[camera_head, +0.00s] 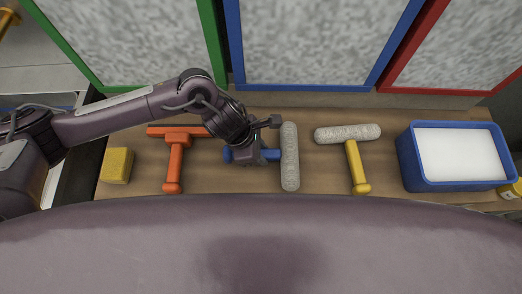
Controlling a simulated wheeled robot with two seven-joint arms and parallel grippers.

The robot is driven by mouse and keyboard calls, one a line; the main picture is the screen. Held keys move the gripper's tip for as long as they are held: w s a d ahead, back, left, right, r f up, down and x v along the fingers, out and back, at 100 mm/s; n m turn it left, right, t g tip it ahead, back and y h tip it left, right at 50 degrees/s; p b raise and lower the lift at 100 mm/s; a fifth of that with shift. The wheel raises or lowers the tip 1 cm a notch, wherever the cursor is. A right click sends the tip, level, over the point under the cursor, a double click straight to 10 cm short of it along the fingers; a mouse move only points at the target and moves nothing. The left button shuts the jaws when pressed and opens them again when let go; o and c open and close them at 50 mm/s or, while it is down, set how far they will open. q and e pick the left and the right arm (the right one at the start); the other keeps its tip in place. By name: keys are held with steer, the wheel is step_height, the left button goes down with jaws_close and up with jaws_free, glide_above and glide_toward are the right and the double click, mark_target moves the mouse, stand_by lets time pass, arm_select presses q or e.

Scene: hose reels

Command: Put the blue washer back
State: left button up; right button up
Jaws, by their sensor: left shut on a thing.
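The blue washer has a blue handle (270,155) and a grey fuzzy sleeve (290,157). It lies in the middle of the wooden table, with its handle pointing left and its sleeve running front to back. My left gripper (256,154) is shut on the blue handle from above and hides part of it. I cannot tell whether the washer touches the table or is slightly raised. My right gripper is not in view.
An orange squeegee (174,160) and a yellow block (117,165) lie to the left. A yellow-handled washer (356,165) lies to the right, then a blue bucket (414,170) of white foam. Green-, blue- and red-framed panels stand behind the table (225,187).

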arm_select(q)
steer(key=shift+f, duration=0.6)
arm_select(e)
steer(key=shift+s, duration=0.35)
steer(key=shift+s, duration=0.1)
arm_select(q)
steer(key=o, duration=1)
steer(key=shift+f, duration=0.1)
steer(key=shift+c, duration=0.2)
steer(key=shift+r, duration=0.2)
steer(key=shift+a+r, duration=0.2)
steer(key=shift+r, duration=0.1)
steer(key=b+v, duration=0.2)
steer(key=v, duration=0.9)
steer(key=shift+r, duration=0.1)
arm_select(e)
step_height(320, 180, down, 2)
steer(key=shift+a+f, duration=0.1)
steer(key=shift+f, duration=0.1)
